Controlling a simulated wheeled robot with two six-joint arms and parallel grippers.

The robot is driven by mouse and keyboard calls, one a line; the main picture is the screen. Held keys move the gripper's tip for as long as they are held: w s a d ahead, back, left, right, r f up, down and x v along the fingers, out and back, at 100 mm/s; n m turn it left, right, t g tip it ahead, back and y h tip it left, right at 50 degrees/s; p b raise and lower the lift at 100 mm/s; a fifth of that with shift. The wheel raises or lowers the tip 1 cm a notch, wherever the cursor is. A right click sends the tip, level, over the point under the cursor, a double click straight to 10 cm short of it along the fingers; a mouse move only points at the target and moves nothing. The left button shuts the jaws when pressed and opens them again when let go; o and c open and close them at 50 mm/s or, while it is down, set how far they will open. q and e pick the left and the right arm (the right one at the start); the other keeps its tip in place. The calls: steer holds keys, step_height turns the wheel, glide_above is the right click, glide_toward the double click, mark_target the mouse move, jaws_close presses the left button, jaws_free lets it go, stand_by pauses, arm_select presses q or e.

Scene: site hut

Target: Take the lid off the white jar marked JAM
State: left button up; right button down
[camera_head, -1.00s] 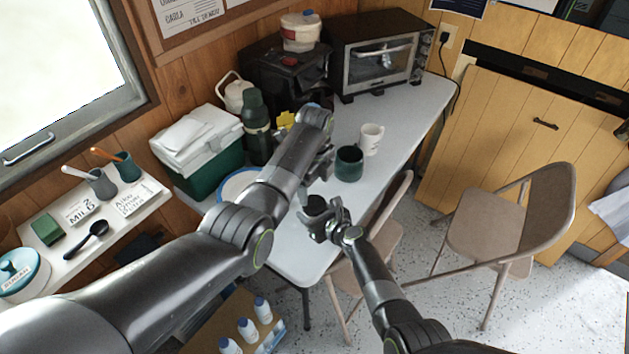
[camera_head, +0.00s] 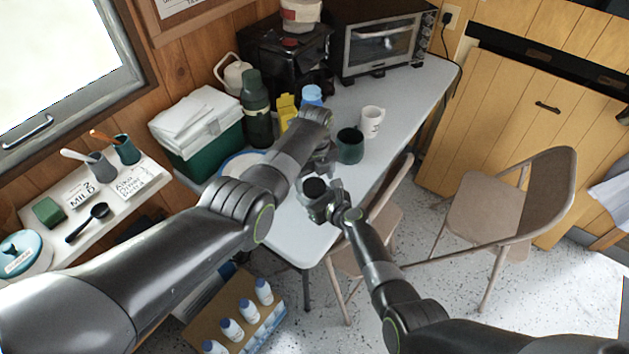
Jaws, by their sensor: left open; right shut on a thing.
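I can read no JAM marking in this view. A small round thing with a dark top (camera_head: 314,187) is at the near end of the white table. My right gripper (camera_head: 322,204) is shut on it from the near side; the gripper hides most of its sides, so I cannot tell whether it is a jar. My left gripper (camera_head: 318,163) is open just behind and above the dark top, partly hidden by its own wrist. I cannot tell whether it touches the top.
A dark green cup (camera_head: 350,146) and a white mug (camera_head: 372,122) stand close behind the grippers. A green flask (camera_head: 256,108) and a cooler box (camera_head: 205,140) are at the back left. A folding chair (camera_head: 378,232) stands at the table's right edge.

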arm_select(q)
steer(key=shift+f, duration=0.9)
steer(key=c, duration=1)
steer(key=n, duration=0.7)
steer(key=o, duration=1.1)
steer(key=shift+c, duration=0.2)
